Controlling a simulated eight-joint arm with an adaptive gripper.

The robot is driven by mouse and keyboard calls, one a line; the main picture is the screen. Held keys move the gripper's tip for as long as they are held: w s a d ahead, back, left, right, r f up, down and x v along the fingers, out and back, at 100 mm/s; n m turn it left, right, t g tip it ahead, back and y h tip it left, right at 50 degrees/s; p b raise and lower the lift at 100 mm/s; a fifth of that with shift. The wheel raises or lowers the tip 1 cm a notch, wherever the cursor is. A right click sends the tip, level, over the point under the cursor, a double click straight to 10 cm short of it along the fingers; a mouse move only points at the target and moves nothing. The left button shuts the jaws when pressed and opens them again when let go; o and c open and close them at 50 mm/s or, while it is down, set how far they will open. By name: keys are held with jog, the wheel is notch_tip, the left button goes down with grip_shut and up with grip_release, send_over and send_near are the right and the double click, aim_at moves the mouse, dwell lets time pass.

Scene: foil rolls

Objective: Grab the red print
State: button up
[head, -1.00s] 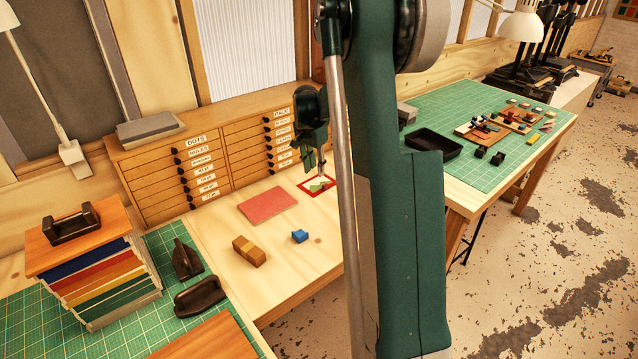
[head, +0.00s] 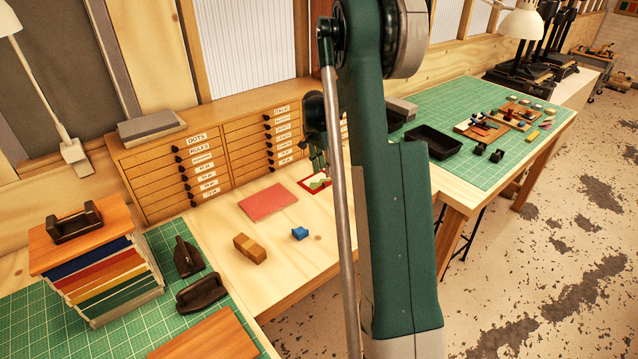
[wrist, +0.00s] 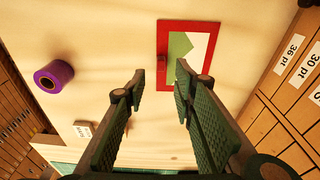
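The red print (head: 314,183), a small sheet with a red border and a green and white picture, lies flat on the wooden bench top. Part of it is hidden by my arm in the head view. In the wrist view the red print (wrist: 190,47) shows just beyond the fingertips. My gripper (wrist: 160,78) is open, with nothing between its green ribbed fingers. I cannot tell the gap between fingers and print.
A plain pinkish-red sheet (head: 268,202) lies left of the print. A wooden block (head: 249,248) and a small blue piece (head: 300,233) lie nearer. Drawer cabinets (head: 225,165) stand behind. A purple roll (wrist: 54,76) shows in the wrist view.

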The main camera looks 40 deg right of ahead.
aim_at(325, 182)
jog(key=shift+d+f, duration=0.1)
jog(key=shift+f, duration=0.6)
jog(key=shift+w+d+f, duration=0.1)
jog(key=shift+d+f, duration=0.1)
jog(key=shift+f, duration=1.1)
jog(key=shift+d+f, duration=0.15)
jog(key=shift+f, duration=1.1)
grip_shut()
